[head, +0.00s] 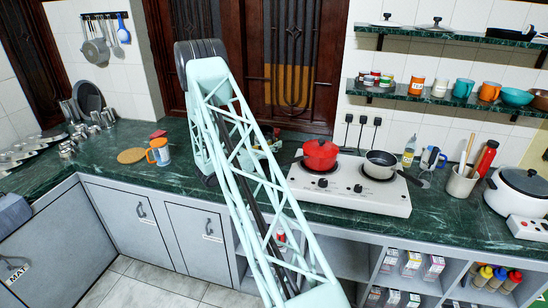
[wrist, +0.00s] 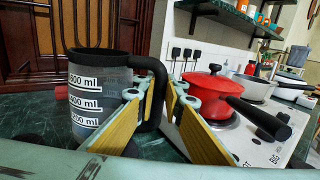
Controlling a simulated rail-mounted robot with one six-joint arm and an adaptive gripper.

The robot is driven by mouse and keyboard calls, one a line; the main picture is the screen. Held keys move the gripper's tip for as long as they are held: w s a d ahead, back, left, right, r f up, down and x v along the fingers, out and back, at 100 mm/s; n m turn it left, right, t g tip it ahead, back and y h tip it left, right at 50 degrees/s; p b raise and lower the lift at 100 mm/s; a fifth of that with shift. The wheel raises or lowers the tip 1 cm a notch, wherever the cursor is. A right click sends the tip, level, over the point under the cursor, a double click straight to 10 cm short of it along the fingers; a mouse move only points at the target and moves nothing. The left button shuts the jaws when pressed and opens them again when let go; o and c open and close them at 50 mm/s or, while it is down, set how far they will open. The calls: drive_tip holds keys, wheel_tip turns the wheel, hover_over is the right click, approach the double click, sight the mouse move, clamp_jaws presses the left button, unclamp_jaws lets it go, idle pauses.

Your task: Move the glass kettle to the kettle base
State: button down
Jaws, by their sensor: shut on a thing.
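The glass kettle (wrist: 92,100) stands at the left of the wrist view. It is clear grey with a black rim, a black handle and white millilitre marks. My gripper (wrist: 158,97) is shut on the kettle's black handle, with a yellow-padded finger on each side. The kettle looks upright; whether its bottom touches the counter is hidden. In the head view my arm covers the gripper and most of that area. I cannot make out the kettle base for certain; a dark rounded shape (wrist: 32,144) shows low at the left of the wrist view.
An orange-handled mug (head: 158,151) and a round brown mat (head: 131,155) are on the green counter at left. Shelves hang above the stove.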

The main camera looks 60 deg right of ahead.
sight(274, 155)
drive_tip(key=shift+f, duration=0.95)
drive_tip(key=shift+f, duration=1.9)
drive_tip(key=shift+f+b, duration=0.1)
drive_tip(key=shift+b, duration=0.25)
drive_tip(key=c, duration=2.7)
unclamp_jaws()
drive_tip(key=shift+a, duration=0.15)
drive_tip(key=shift+p+v, duration=0.35)
drive_tip(key=shift+v, duration=5.5)
